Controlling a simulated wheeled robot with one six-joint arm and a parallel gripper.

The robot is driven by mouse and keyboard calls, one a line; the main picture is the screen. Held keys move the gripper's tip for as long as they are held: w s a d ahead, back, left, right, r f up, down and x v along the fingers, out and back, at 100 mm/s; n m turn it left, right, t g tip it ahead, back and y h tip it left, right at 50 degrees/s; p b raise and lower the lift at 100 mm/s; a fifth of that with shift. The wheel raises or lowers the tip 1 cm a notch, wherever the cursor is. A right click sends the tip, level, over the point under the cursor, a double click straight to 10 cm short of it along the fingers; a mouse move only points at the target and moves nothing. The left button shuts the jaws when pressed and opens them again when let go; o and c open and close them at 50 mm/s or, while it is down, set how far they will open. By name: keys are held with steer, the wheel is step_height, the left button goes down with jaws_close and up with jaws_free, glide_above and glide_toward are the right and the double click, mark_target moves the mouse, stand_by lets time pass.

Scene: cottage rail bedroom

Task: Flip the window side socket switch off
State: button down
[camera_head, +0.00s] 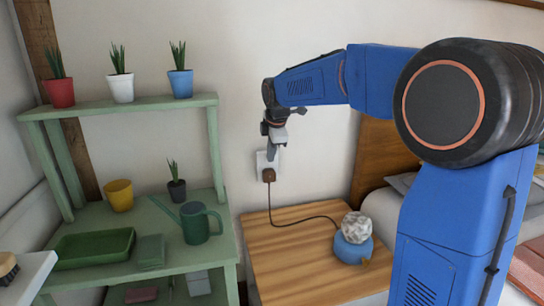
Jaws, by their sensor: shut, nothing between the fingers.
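The wall socket (262,160) is a small white plate on the wall above the wooden bedside top. A brown plug (268,175) sits in its lower part, with a dark cord running down to the tabletop. My gripper (272,155) is shut and empty, pointing down in front of the socket plate. It covers part of the plate in this view. The switch itself is hidden or too small to make out, and I cannot tell whether the fingertips touch the plate.
A bed (385,205) is at the right.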

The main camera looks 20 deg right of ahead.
steer(key=shift+w+r, duration=0.1)
steer(key=shift+w, duration=0.15)
steer(key=shift+r, duration=0.15)
stand_by(0.3)
steer(key=shift+r, duration=0.7)
